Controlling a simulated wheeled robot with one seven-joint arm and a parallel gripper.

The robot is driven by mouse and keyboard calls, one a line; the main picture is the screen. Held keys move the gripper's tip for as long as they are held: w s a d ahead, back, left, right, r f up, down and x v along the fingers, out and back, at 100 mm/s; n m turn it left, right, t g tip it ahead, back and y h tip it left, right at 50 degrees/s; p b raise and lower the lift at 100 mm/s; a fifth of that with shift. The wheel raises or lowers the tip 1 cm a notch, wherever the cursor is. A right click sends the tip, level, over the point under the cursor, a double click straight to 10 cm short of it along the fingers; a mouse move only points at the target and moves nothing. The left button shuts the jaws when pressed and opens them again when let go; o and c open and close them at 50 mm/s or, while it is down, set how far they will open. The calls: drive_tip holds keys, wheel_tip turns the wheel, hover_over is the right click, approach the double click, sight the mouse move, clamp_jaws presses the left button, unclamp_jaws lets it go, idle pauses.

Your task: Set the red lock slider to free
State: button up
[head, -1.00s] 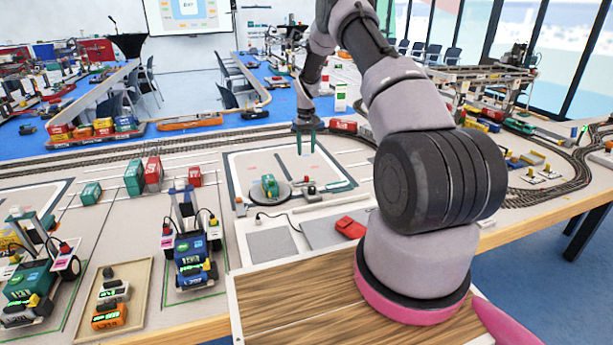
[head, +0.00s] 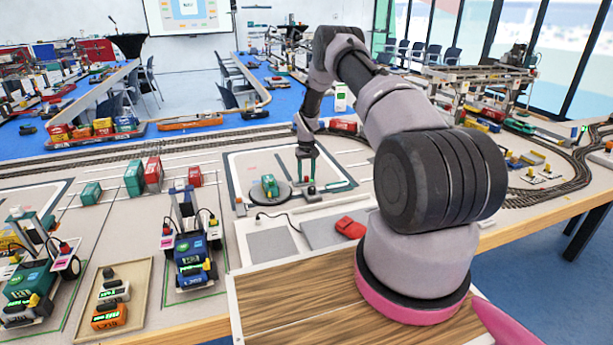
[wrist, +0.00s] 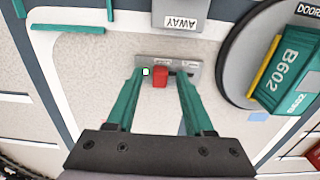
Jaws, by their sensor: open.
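The red lock slider (wrist: 160,77) shows in the wrist view as a small red block on a grey plate (wrist: 185,66). It stands toward the left end of the plate, beside a lit white-green square (wrist: 146,71). In the head view the slider (head: 311,189) is a tiny red spot below my gripper. My gripper (wrist: 158,75) is open, with its green fingers on either side of the slider. I cannot tell whether a finger touches it. In the head view my gripper (head: 306,180) points down at the plate. Any marking for free is not readable.
A round grey turntable (wrist: 238,70) carrying a green vehicle marked B602 (wrist: 290,70) lies close on the right in the wrist view. A sign reading AWAY (wrist: 181,22) is beside the plate. A red object (head: 350,228) lies nearer my base.

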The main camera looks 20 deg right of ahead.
clamp_jaws()
idle(1.4)
